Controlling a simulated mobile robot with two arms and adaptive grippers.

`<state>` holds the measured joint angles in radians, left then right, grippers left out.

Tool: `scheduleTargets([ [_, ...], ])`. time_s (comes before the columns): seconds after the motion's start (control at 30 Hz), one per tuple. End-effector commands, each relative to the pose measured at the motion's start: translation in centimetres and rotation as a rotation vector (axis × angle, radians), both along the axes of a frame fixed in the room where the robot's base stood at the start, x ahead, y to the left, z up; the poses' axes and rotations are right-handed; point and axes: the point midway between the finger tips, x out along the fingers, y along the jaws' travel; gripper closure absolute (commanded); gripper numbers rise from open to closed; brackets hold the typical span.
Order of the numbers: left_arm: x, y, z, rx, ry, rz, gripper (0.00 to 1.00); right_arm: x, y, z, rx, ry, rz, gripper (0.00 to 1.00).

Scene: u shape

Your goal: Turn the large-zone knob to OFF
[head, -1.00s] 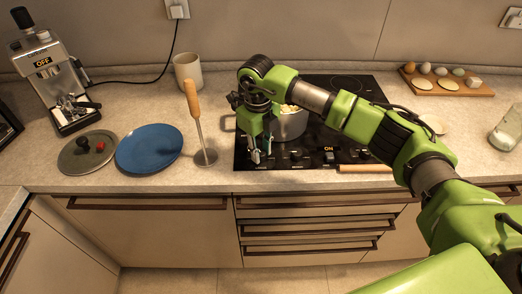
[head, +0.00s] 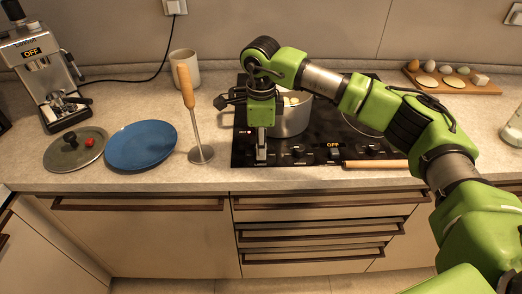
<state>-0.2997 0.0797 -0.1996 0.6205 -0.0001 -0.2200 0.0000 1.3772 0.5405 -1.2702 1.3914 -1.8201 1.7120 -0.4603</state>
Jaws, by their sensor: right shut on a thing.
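The black cooktop (head: 240,157) has a row of knobs along its front edge. An OFF label (head: 333,145) shows on the cooktop above one knob (head: 333,155), right of the pot. My right gripper (head: 261,157) points down at the front left of the cooktop, its fingers closed together on the leftmost knob, which they largely hide. Which knob belongs to the large zone cannot be read. My left gripper is out of view.
A pot (head: 292,120) with pale pieces stands behind my right gripper. A wooden-handled item (head: 376,164) lies at the front right edge. A coffee machine (head: 38,65) stands far left.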

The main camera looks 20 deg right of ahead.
Motion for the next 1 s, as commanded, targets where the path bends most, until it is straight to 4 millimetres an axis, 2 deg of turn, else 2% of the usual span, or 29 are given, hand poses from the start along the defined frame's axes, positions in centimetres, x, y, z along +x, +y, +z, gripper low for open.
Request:
scheduleTargets([
  [0.1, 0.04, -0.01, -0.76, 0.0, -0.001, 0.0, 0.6, 0.04, 0.04, -0.17, 0.002, -0.002, 0.076, 0.99],
  [0.4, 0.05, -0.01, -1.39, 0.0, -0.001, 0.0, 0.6, 0.03, 0.03, -0.06, 0.001, -0.001, 0.196, 0.99],
  [0.97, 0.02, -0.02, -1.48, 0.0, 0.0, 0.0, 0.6, 0.03, 0.05, 0.03, 0.002, -0.001, 0.226, 0.99],
  [1.0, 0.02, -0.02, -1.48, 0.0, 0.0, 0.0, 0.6, 0.03, 0.05, 0.03, 0.002, -0.001, 0.226, 0.73],
])
